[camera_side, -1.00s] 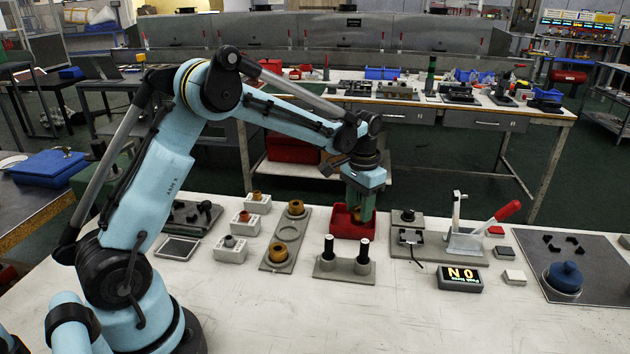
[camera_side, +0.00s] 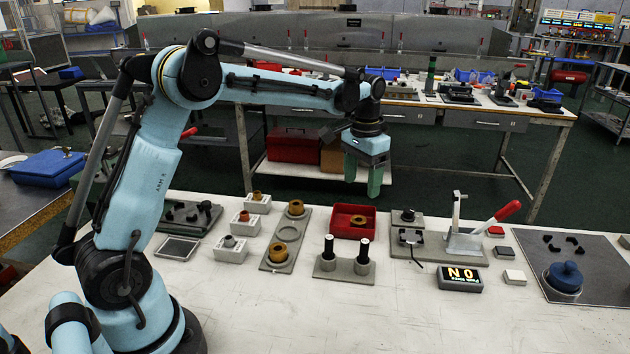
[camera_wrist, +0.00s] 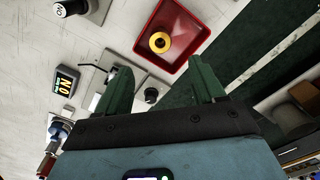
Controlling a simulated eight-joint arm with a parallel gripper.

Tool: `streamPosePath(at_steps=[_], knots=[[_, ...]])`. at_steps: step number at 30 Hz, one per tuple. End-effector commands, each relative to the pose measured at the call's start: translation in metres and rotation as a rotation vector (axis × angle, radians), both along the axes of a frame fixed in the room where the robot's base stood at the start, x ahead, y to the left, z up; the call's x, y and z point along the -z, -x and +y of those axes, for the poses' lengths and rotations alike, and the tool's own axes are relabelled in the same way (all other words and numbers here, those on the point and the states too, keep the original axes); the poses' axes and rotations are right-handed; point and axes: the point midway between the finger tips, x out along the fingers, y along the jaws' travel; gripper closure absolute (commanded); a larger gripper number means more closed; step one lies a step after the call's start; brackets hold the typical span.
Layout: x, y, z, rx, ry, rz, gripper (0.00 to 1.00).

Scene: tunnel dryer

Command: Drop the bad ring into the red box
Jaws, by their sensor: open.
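The red box (camera_side: 368,226) is a shallow open tray on the white bench, behind the two black-topped posts. A brass-coloured ring (camera_side: 358,220) lies inside it. In the wrist view the red box (camera_wrist: 207,14) shows with the yellow ring (camera_wrist: 159,42) lying on its floor, clear of the walls. My gripper (camera_side: 363,190) is above the box, its green fingers apart and empty. The wrist view also shows the open fingers (camera_wrist: 161,78) with nothing between them. Other brass rings sit on the grey plate: one at the back (camera_side: 296,207), one at the front (camera_side: 278,251).
A display reading "NO" (camera_side: 460,278) stands right of the two-post stand (camera_side: 345,268). A clamp with a red handle (camera_side: 508,210) stands to the right. Several white blocks (camera_side: 231,252) with small parts stand left. The bench front is clear.

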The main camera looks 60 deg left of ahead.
Motion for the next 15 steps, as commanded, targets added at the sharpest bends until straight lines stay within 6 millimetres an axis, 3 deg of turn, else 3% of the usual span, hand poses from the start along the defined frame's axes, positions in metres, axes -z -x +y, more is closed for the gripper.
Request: streamPosePath(at_steps=[6, 15], knots=[[-0.033, 0.000, 0.000, 0.000, 0.000, 0.000, 0.31], [-0.048, 0.000, 0.000, 0.000, 0.000, 0.000, 0.31]])
